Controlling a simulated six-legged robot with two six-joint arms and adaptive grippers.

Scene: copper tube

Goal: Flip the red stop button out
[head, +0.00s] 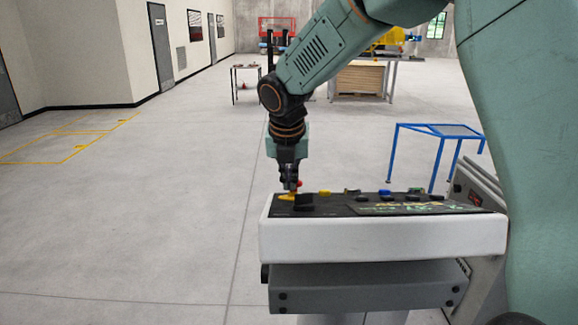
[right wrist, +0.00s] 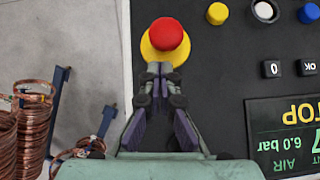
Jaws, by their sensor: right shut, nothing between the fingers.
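The red stop button (right wrist: 166,35) sits on a round yellow base (right wrist: 151,56) on the black control panel (right wrist: 215,90). In the head view only a bit of the red button (head: 299,183) shows behind my right gripper, with the yellow base (head: 286,197) beside it. My right gripper (head: 290,187) points down at the panel's left end. In the right wrist view its fingertips (right wrist: 160,68) are together and empty, over the near edge of the yellow base, just beside the red button. Whether they touch it I cannot tell. My left gripper is not in view.
A yellow button (right wrist: 217,13), a white one (right wrist: 263,10), a blue one (right wrist: 311,13), black keys (right wrist: 271,69) and a display (right wrist: 290,125) lie right of the stop button. Copper coils (right wrist: 38,125) stand left, below the panel. Floor is open left of the console (head: 380,240).

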